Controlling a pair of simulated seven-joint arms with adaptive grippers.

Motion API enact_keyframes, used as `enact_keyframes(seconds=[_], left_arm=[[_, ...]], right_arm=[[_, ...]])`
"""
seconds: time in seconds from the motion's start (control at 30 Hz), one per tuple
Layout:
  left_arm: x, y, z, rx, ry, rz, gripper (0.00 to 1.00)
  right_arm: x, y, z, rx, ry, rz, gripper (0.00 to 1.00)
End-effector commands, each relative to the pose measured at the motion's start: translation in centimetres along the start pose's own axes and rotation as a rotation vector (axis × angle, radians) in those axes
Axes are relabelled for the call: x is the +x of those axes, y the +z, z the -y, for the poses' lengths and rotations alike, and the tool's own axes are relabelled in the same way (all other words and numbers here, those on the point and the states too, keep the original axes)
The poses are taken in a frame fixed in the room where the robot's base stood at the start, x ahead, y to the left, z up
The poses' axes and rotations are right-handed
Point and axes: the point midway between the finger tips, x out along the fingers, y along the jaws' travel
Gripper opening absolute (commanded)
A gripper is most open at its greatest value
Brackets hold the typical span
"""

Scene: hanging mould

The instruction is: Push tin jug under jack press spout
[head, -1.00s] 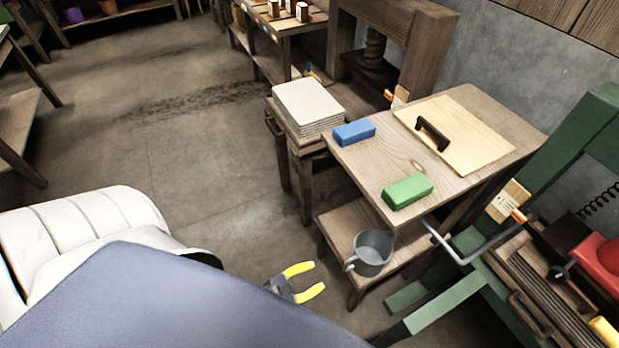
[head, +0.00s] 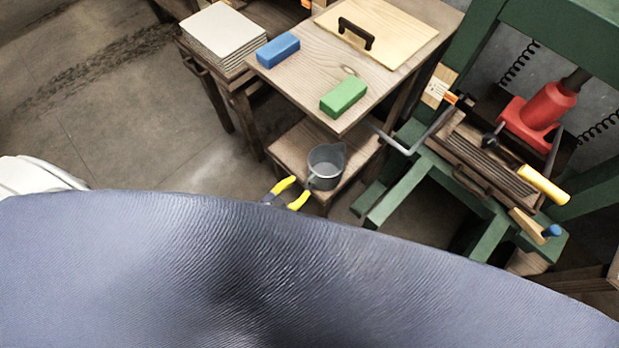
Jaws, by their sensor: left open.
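The grey tin jug (head: 323,168) stands upright on a low wooden stand (head: 289,149), its handle toward my left gripper. My left gripper (head: 286,194) has yellow fingertips, spread open and empty, just left of the jug. One fingertip looks very close to the handle; I cannot tell whether it touches. The jack press has a green frame (head: 402,183) and a red jack (head: 540,112). A bent grey metal piece, apparently the spout (head: 397,144), sticks out from the press to the right of and above the jug. My right gripper is not in view.
A wooden table (head: 300,75) behind the jug holds a blue block (head: 278,50), a green block (head: 343,97) and a board with a dark handle (head: 378,35). A stack of pale sheets (head: 217,33) is at its left. Floor at left is clear.

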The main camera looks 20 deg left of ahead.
Motion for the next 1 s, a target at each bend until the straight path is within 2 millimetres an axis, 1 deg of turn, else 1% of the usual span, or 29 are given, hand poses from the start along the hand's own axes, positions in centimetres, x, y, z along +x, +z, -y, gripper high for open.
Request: enact_keyframes(seconds=[0.03,0.2,0.33,0.5,0.7,1.0], left_arm=[[1.0,-0.1,0.0,-0.001,-0.001,-0.001,0.41],[3.5,-0.1,0.1,-0.001,-0.001,-0.001,0.41],[5.1,-0.1,0.0,-0.001,0.0,0.0,0.41],[6.5,-0.1,0.0,-0.001,-0.001,0.0,0.41],[7.2,0.0,0.0,0.0,0.001,0.0,0.41],[7.3,0.0,0.0,0.0,0.001,0.0,0.41]], right_arm=[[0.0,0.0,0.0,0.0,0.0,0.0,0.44],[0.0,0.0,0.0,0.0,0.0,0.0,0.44],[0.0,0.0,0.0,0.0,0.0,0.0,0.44],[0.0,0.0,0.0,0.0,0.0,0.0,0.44],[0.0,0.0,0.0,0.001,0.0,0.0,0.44],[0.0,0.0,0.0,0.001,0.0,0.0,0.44]])
